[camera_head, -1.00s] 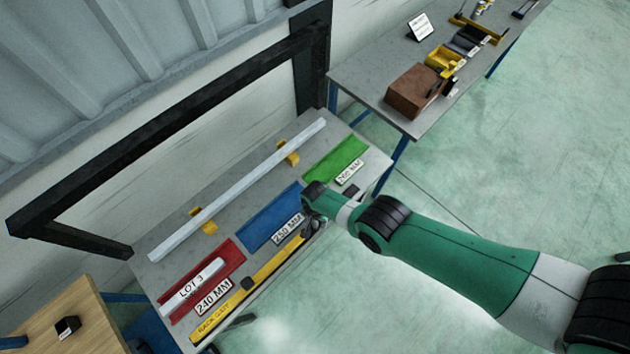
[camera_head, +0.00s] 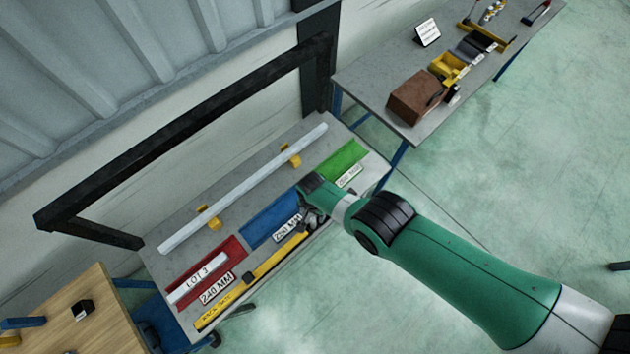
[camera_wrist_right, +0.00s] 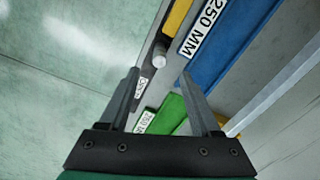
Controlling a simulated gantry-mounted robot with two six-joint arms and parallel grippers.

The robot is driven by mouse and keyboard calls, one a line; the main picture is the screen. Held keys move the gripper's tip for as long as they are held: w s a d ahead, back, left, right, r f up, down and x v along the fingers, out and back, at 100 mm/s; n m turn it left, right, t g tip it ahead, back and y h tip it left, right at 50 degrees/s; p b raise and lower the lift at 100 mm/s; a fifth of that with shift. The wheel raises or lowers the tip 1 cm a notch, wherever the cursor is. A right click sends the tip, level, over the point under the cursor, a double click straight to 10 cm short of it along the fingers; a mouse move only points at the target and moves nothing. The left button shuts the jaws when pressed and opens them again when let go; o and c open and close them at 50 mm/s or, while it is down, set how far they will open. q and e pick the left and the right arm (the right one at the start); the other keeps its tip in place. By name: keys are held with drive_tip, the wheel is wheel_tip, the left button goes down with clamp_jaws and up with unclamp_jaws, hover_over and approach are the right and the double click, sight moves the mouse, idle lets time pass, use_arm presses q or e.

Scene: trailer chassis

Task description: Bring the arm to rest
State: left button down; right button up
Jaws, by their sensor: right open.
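My right arm (camera_head: 455,245) is green and reaches in from the lower right in the head view. Its gripper (camera_head: 318,220) hangs over the front edge of the grey workbench (camera_head: 222,232), near the blue mat (camera_head: 268,222) and its 250 MM label. In the right wrist view the two fingers of my right gripper (camera_wrist_right: 165,85) are spread apart. My left gripper is not in view.
The bench bears a white bar (camera_head: 245,187) on yellow supports, a red mat (camera_head: 232,253), a green mat (camera_head: 345,158) and a yellow strip (camera_head: 215,314). A second table (camera_head: 372,77) holds a brown box (camera_head: 415,97). Open green floor (camera_head: 500,170) lies right.

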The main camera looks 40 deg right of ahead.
idle(0.4)
drive_tip(key=shift+w+d, duration=0.1)
drive_tip(key=shift+w, duration=0.05)
drive_tip(key=w+r+n+t, duration=0.1)
drive_tip(key=w+r+t, duration=0.9)
drive_tip(key=w+r, duration=1.5)
wheel_tip(320, 180, up, 24)
drive_tip(key=s+n+t, duration=0.2)
drive_tip(key=n+t, duration=0.1)
drive_tip(key=t, duration=0.3)
drive_tip(key=s+r+n+t+y, duration=0.15)
drive_tip(key=s+r+t, duration=0.35)
drive_tip(key=r, duration=0.8)
drive_tip(key=s+r+n+t, duration=0.3)
drive_tip(key=s+r+n, duration=0.1)
drive_tip(key=s+r, duration=0.4)
drive_tip(key=s+r+n+t, duration=0.3)
drive_tip(key=s+r, duration=0.5)
drive_tip(key=s, duration=0.5)
drive_tip(key=shift+d+n, duration=0.35)
drive_tip(key=shift+n, duration=0.3)
